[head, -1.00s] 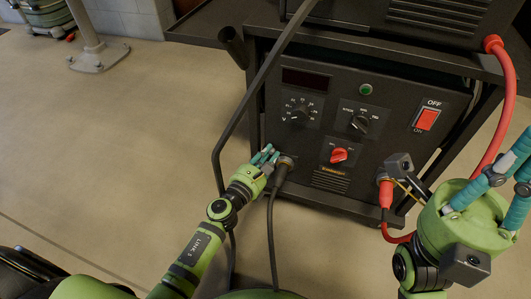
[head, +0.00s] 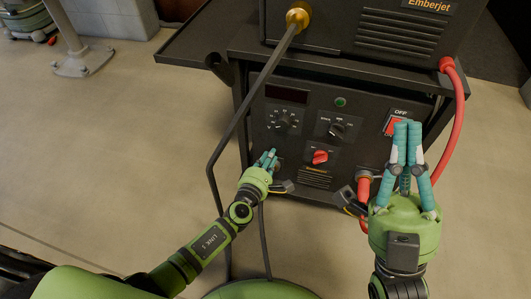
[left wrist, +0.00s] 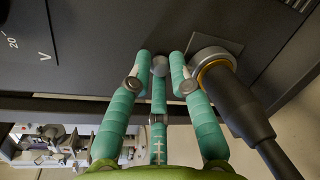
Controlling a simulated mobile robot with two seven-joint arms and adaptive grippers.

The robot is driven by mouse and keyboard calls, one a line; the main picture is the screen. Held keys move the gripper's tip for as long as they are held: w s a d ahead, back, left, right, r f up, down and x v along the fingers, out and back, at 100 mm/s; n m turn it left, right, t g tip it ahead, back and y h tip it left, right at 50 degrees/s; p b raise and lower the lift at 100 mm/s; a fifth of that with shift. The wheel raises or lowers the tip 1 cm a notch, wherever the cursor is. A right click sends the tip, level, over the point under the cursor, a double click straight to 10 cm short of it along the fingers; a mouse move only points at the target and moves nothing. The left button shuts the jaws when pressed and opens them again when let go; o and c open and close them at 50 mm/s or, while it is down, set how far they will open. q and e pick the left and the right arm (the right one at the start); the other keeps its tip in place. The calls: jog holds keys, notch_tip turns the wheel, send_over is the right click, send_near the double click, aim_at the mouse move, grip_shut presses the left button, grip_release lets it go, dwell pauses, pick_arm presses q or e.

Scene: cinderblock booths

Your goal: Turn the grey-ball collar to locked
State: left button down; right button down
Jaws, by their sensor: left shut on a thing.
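The grey ball (left wrist: 160,65) shows in the left wrist view between the fingertips of my left gripper (left wrist: 160,62), which is shut on it. To its right is the round metal collar (left wrist: 212,62) with a gold band, and a thick black cable plug (left wrist: 240,105) runs from it. In the head view my left gripper (head: 268,157) is at the panel's lower left, and its fingers hide most of the collar and the ball. I see no readable lock marks. My right gripper (head: 406,128) stands in front of the panel's right side with its fingers upward; its opening is unclear.
The black machine panel (head: 300,150) carries a round dial (head: 283,120), a black selector (head: 337,130), a red knob (head: 320,157) and a red switch (head: 393,127). A black hose (head: 235,120) hangs left of it. A red cable (head: 459,110) is at right.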

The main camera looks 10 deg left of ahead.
pick_arm(q)
jog(key=shift+w+d+r, duration=0.1)
jog(key=shift+d+r, duration=0.1)
jog(key=shift+m, duration=0.3)
jog(key=c, duration=1.1)
grip_release()
jog(key=shift+d+f, duration=0.1)
jog(key=shift+c, duration=0.2)
jog(key=shift+s, duration=0.25)
jog(key=v, duration=1.1)
jog(key=shift+s, duration=0.25)
